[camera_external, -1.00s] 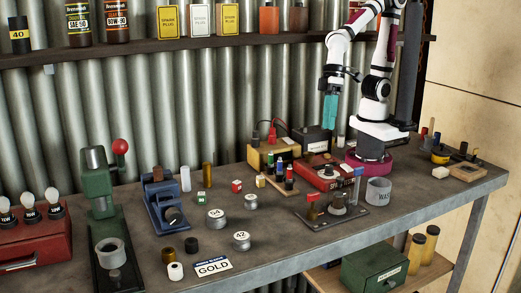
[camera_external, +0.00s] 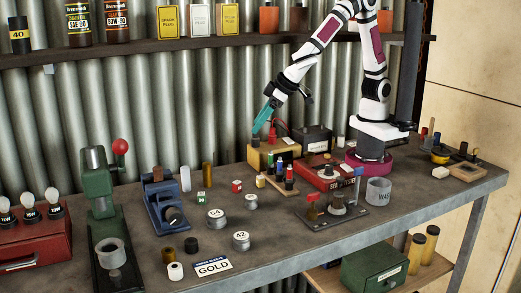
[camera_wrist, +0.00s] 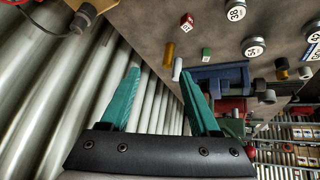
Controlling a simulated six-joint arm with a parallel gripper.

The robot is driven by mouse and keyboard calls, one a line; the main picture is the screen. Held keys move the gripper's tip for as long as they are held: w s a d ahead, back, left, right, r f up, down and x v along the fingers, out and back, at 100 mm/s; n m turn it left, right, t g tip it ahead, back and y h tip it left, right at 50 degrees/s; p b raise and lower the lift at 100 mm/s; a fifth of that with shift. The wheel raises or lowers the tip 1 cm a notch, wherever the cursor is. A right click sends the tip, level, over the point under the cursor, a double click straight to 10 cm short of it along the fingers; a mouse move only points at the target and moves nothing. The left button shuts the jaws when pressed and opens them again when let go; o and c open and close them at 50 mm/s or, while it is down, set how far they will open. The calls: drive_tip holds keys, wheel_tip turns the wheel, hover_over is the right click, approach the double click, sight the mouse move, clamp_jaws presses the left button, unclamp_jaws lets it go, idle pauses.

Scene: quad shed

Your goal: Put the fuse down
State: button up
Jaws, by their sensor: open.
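My gripper (camera_external: 257,131) has teal fingers, tilted down to the left above the yellow box at the back of the bench. In the wrist view its fingers (camera_wrist: 160,70) are spread apart with nothing between them. I cannot tell for sure which thing is the fuse. A pale upright cylinder (camera_external: 185,178) and a brass-coloured one (camera_external: 207,175) stand beside the blue vise. They also show beyond the fingertips in the wrist view, the pale cylinder (camera_wrist: 177,69) and the brass one (camera_wrist: 169,54), both apart from the fingers.
The yellow box (camera_external: 262,156) with a red lead stands just below my gripper, with a black battery (camera_external: 312,140) to its right. A rack of coloured pegs (camera_external: 284,180), a blue vise (camera_external: 165,205) and several round tins stand in front. The corrugated wall is close behind.

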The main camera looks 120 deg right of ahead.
drive_tip(key=n+t+y, duration=0.2)
approach(203, 193)
drive_tip(key=shift+m, duration=0.3)
drive_tip(key=x, duration=0.9)
clamp_jaws()
